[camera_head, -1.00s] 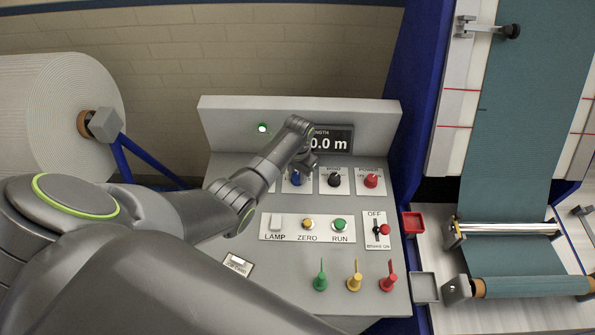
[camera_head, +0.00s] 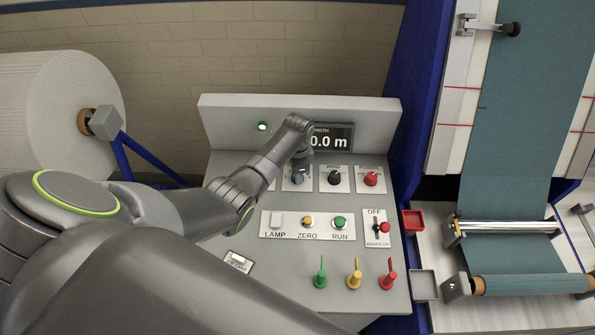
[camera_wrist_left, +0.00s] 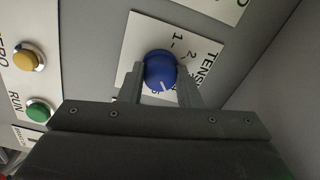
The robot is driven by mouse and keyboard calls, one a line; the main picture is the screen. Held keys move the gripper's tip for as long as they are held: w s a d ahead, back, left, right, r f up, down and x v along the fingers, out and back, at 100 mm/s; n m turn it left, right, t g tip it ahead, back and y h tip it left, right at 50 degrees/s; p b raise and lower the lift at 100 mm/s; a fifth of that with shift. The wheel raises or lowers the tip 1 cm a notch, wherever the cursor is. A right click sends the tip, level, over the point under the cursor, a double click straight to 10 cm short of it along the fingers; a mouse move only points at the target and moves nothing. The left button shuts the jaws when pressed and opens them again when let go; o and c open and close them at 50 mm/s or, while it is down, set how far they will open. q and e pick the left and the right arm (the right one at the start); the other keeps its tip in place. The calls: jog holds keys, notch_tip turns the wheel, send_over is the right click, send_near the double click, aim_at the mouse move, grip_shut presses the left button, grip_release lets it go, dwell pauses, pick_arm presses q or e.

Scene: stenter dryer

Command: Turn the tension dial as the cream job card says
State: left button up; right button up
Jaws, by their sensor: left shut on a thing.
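In the left wrist view the dial (camera_wrist_left: 160,70) sits on a white plate marked "TENS", with 1 and 2 readable. Its white line points toward the bottom of that picture; the mark there is partly hidden. My left gripper (camera_head: 301,165) is down at the dial. In the wrist view its fingers (camera_wrist_left: 161,76) are shut on the dial's sides.
Black (camera_head: 334,179) and red (camera_head: 371,180) knobs stand right of the dial. Below are the LAMP, ZERO and RUN buttons (camera_head: 340,222), an OFF/brake switch (camera_head: 377,228) and green, yellow and red pegs. The display (camera_head: 331,140) behind my gripper is partly covered.

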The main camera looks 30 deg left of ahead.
pick_arm(q)
jog(key=shift+w, duration=0.1)
dwell(0.4)
jog(key=o, duration=1)
jog(key=shift+c, duration=0.2)
jog(key=shift+r, duration=0.1)
jog(key=shift+r, duration=0.6)
notch_tip(320, 180, up, 16)
jog(key=shift+s, duration=0.2)
jog(key=shift+d, duration=0.1)
